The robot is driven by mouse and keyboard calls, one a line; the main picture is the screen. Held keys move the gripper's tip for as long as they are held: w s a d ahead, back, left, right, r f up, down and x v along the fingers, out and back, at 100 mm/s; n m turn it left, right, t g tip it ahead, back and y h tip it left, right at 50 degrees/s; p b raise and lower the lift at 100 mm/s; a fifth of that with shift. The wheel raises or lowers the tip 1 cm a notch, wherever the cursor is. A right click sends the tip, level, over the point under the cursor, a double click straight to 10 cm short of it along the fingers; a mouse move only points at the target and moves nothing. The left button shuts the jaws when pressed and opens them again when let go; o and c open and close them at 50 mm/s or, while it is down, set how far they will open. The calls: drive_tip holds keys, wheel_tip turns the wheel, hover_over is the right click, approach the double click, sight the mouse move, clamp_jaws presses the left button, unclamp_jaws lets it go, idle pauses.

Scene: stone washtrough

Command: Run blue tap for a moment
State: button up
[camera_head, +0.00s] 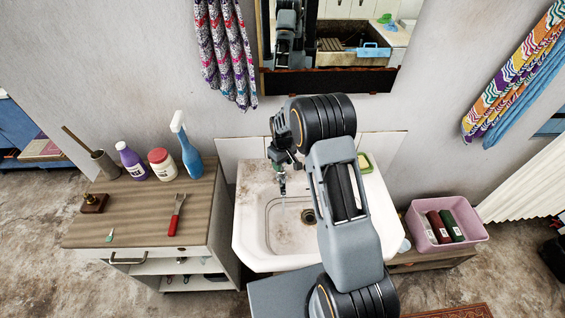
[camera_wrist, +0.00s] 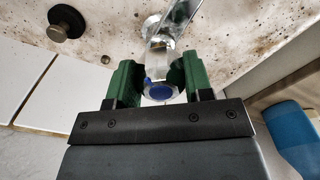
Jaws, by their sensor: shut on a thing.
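The blue tap shows in the wrist view as a chrome tap (camera_wrist: 170,30) with a blue-capped knob (camera_wrist: 160,91). My gripper (camera_wrist: 160,78) has its green fingers on either side of the knob, shut on it. In the head view, my gripper (camera_head: 279,158) is at the back left of the white basin (camera_head: 244,240), and the arm covers the basin's right part. The tap spout (camera_head: 282,187) shows just below the gripper.
A wooden-topped cabinet (camera_head: 140,222) stands left of the basin, with a blue spray bottle (camera_head: 187,150), a white jar (camera_head: 162,166) and a red-handled tool (camera_head: 176,220). A green sponge (camera_head: 365,163) lies on the basin's back right. A pink crate (camera_head: 474,230) stands at right. A mirror (camera_head: 345,80) hangs above.

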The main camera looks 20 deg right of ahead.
drive_tip(key=m+b, duration=0.2)
drive_tip(key=shift+f+m, duration=0.15)
drive_tip(key=shift+m, duration=0.25)
drive_tip(key=m+b, duration=0.2)
drive_tip(key=shift+a+m, duration=0.1)
drive_tip(key=shift+m, duration=0.3)
drive_tip(key=m+b, duration=0.1)
drive_tip(key=m, duration=0.2)
drive_tip(key=m+b, duration=0.1)
drive_tip(key=m, duration=0.2)
drive_tip(key=shift+a+r, duration=0.1)
drive_tip(key=shift+r, duration=0.1)
drive_tip(key=shift+m, duration=0.3)
drive_tip(key=o, duration=0.9)
drive_tip(key=shift+r, duration=0.1)
wheel_tip(320, 180, up, 14)
drive_tip(key=shift+w+f+b, duration=0.1)
drive_tip(key=shift+f+b, duration=0.05)
drive_tip(key=shift+b, duration=0.5)
